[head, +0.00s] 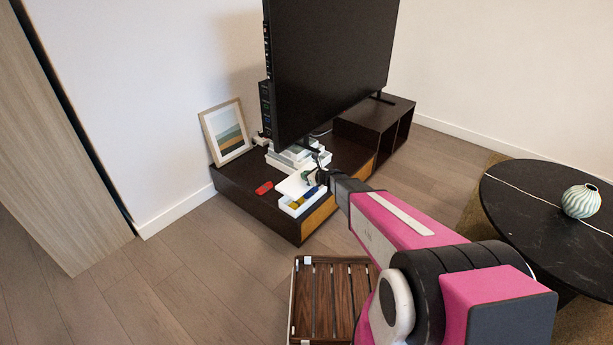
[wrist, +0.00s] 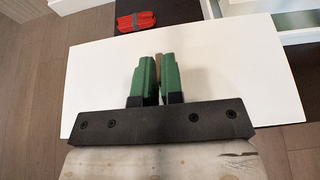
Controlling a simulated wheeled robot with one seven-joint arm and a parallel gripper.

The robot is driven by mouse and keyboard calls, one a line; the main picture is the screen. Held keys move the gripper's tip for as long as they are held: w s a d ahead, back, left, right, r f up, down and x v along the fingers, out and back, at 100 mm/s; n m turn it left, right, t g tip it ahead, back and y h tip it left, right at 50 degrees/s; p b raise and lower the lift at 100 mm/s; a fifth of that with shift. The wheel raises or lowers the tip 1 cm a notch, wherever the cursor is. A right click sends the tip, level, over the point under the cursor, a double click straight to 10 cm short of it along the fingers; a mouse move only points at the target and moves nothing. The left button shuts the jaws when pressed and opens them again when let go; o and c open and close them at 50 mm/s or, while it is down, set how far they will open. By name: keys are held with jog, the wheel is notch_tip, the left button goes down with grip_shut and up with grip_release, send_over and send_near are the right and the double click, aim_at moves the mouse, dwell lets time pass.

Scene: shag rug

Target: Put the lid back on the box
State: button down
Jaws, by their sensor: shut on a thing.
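The white lid (head: 291,185) is held at my gripper (head: 314,180), over the back part of the white box (head: 293,212). The box stands on the dark low cabinet, and its front part is uncovered, showing yellow and blue things inside. In the wrist view the lid (wrist: 225,70) fills the middle as a plain white panel. The green fingers of my gripper (wrist: 158,75) are shut on a small tan part, seemingly the lid's knob. The lid hides the box in the wrist view. I cannot tell whether the lid touches the box rim.
A red object (head: 264,188) lies on the cabinet (head: 240,187) left of the box. White stacked items (head: 290,157) and a large television (head: 325,70) stand behind. A framed picture (head: 226,131) leans on the wall. A slatted wooden crate (head: 322,300) is on the floor.

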jog(key=shift+f, duration=0.1)
jog(key=shift+f, duration=2.8)
jog(key=shift+f, duration=1.35)
jog(key=c, duration=1.2)
grip_release()
jog(key=shift+o, duration=0.2)
jog(key=shift+s+d, duration=0.1)
jog(key=v, duration=1)
jog(key=shift+s+d, duration=0.15)
jog(key=shift+d, duration=0.05)
jog(key=shift+r, duration=0.15)
